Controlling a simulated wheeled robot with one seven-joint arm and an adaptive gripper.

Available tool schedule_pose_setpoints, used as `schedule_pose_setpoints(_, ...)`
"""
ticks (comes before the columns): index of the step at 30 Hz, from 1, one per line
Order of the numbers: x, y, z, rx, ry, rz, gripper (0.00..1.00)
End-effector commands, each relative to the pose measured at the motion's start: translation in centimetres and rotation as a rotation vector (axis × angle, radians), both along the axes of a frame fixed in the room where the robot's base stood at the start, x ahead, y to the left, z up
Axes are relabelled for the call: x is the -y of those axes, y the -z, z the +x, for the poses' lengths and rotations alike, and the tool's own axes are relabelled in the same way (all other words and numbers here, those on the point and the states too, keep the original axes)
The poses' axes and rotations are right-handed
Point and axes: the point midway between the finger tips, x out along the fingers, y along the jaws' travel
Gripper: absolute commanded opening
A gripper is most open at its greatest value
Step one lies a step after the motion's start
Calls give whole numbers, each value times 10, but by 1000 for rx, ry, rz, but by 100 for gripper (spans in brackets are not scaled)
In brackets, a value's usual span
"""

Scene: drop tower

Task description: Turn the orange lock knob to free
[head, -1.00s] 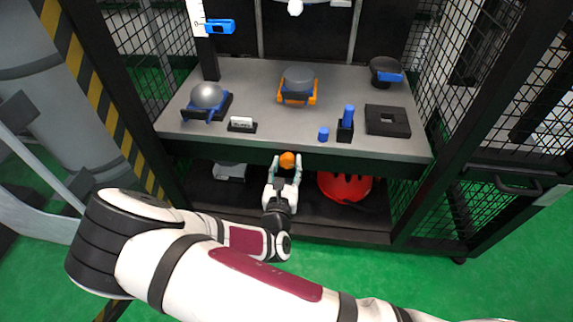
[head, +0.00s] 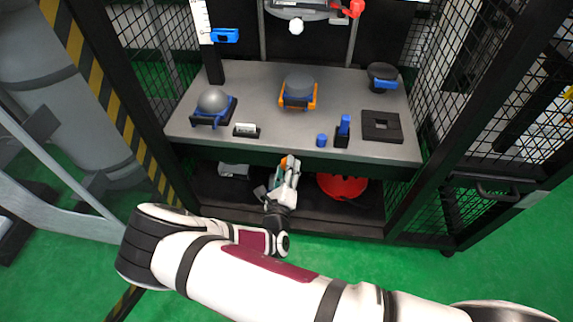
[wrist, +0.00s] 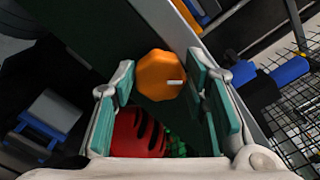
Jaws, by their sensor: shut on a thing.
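The orange lock knob (wrist: 158,74) sits under the front edge of the bench. It is a faceted knob with a white mark that points right in the wrist view. My gripper (wrist: 162,68) has its teal finger pads on either side of the knob and is shut on it. In the head view, a small bit of the knob (head: 284,161) shows at the tips of my gripper (head: 286,168), which is turned nearly edge-on. The knob's mount is hidden, and no free or locked label can be read.
The grey bench top (head: 270,135) above carries a silver dome (head: 213,101), an orange-framed holder (head: 298,91), and several blue and black parts. A red helmet-like thing (head: 342,187) lies on the shelf below, right of my gripper. Mesh walls stand at both sides.

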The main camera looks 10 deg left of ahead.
Motion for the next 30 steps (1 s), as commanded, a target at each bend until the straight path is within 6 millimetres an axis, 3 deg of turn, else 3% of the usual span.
schedule_pose_setpoints(15,-1,3,0,-18,-1,-474,13)
schedule_pose_setpoints(30,-1,5,0,-28,0,-719,13)
